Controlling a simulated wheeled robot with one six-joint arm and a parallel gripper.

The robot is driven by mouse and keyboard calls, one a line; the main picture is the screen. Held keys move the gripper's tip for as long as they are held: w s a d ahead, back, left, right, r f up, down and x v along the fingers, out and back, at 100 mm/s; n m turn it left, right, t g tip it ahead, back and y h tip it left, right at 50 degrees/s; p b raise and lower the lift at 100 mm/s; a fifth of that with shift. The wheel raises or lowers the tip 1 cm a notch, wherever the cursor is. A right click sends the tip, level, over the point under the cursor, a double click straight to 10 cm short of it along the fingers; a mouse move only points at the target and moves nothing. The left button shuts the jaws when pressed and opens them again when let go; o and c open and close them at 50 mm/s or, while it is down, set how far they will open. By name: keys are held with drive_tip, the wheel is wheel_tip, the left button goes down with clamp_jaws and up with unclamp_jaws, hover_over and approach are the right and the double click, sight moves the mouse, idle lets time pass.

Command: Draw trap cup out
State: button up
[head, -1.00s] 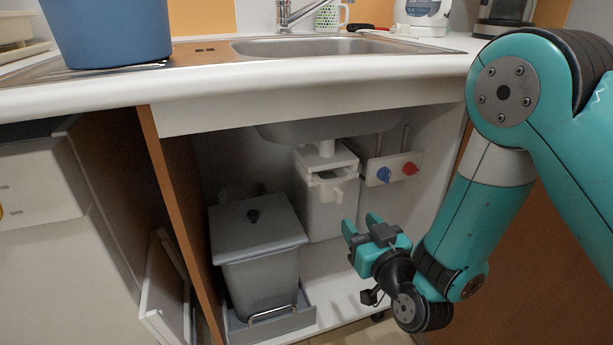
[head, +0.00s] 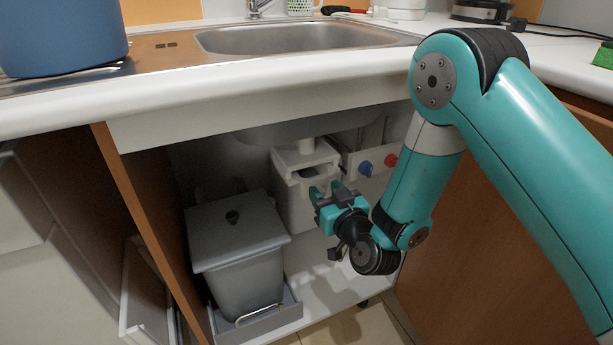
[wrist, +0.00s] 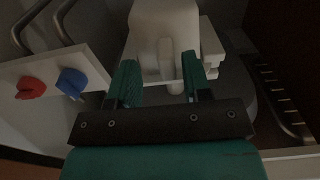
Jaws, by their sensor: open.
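The white trap (head: 305,157) hangs under the sink, with a boxy white cup (head: 292,205) below its upper housing. In the wrist view the white cup body (wrist: 165,22) fills the top middle, and its small handle (wrist: 166,62) sticks out toward my gripper. My gripper (head: 326,189) is inside the cabinet in front of the cup. In the wrist view its two teal fingers (wrist: 159,72) are open, one on each side of the handle. I cannot tell whether they touch it. The gripper partly covers the cup's right side in the head view.
A grey lidded bin (head: 240,235) stands left of the trap on a pull-out tray (head: 262,321). A white panel with blue (head: 365,168) and red (head: 390,160) knobs is to the right. The cabinet floor (head: 325,277) is clear.

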drive_tip(key=shift+a, duration=0.4)
clamp_jaws()
drive_tip(key=shift+r, duration=0.3)
